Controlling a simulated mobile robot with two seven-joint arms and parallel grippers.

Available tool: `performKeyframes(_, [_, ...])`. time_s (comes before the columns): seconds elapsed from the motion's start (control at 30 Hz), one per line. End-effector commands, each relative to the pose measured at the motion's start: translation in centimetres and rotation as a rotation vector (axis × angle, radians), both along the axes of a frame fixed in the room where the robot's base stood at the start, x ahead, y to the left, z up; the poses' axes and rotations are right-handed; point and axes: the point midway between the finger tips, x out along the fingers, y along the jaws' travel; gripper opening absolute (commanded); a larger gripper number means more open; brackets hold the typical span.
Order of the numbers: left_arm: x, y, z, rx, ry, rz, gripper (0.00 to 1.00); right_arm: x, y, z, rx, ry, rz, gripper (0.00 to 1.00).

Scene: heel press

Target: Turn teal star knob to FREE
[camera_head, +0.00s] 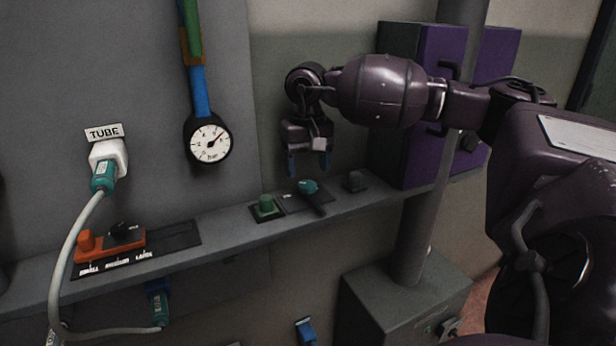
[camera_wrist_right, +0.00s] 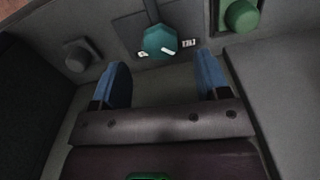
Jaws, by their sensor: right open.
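The teal star knob (camera_head: 308,187) sits on a dark plate on the narrow shelf, with a dark lever or shaft beside it. In the right wrist view the knob (camera_wrist_right: 160,40) shows a white pointer mark and small white labels on either side, too small to read. My right gripper (camera_head: 309,170) hangs just above and behind the knob, fingers down, open and empty. In the right wrist view its blue fingertips (camera_wrist_right: 163,75) are spread apart, with the knob ahead of them and not between them. My left gripper is not in view.
A green knob (camera_head: 265,206) and a dark grey knob (camera_head: 354,181) flank the teal knob closely. An orange slider block (camera_head: 110,244) sits further left on the shelf (camera_head: 225,228). A purple cabinet (camera_head: 440,100) and a grey post (camera_head: 420,220) stand to the right.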

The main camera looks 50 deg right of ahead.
Motion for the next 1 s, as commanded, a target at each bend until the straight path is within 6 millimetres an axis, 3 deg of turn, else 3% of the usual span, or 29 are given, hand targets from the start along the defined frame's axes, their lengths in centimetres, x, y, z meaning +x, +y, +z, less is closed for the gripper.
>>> performKeyframes(0.03, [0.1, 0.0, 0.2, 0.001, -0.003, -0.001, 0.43, 0.0, 0.0, 1.3, 0.000, -0.005, 0.000, 0.69])
performKeyframes(0.2, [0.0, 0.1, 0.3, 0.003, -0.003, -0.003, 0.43, 0.0, 0.0, 4.1, 0.001, -0.004, 0.000, 0.69])
performKeyframes(0.4, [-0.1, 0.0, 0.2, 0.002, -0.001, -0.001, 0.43, 0.0, 0.0, 6.3, 0.000, -0.002, 0.001, 0.69])
performKeyframes(1.0, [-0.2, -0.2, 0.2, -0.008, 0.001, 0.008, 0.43, 0.0, 0.0, 6.8, 0.000, 0.000, 0.001, 0.69])
